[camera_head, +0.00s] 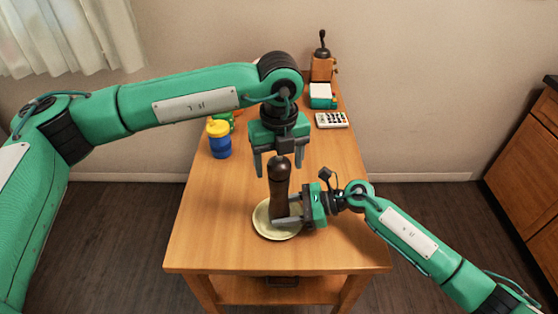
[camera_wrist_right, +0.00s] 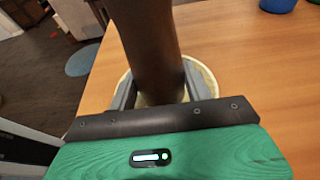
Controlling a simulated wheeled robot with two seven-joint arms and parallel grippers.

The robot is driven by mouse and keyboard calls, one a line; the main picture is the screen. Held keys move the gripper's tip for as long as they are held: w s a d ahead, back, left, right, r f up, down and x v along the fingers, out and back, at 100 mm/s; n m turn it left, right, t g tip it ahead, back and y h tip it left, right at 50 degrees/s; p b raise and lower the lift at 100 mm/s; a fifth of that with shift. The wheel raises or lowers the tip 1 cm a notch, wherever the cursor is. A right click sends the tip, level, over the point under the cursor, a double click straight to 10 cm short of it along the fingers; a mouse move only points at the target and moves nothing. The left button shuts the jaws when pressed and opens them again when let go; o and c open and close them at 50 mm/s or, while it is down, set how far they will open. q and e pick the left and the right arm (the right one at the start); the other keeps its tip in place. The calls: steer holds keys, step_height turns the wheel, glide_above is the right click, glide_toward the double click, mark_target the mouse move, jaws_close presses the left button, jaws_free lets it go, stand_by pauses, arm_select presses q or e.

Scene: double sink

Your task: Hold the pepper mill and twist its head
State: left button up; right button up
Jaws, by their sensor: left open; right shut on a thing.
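A dark brown pepper mill (camera_head: 279,187) stands upright on a pale yellow plate (camera_head: 262,228) near the front of the table. My right gripper (camera_head: 285,220) is shut on its lower body from the right. In the right wrist view the mill's body (camera_wrist_right: 150,50) is between the two fingers, with the plate (camera_wrist_right: 206,77) behind and below. My left gripper (camera_head: 279,165) is open and points down above the mill, its fingers at either side of the head. I cannot tell whether they touch the head.
A blue cup with a yellow lid (camera_head: 219,140) stands at the left of the wooden table (camera_head: 210,235), by a green item partly hidden by my left arm. A coffee grinder (camera_head: 321,66), a green and white box (camera_head: 321,96) and a calculator (camera_head: 331,120) are at the back.

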arm_select(q)
steer(key=c, duration=1)
steer(key=shift+m, duration=0.3)
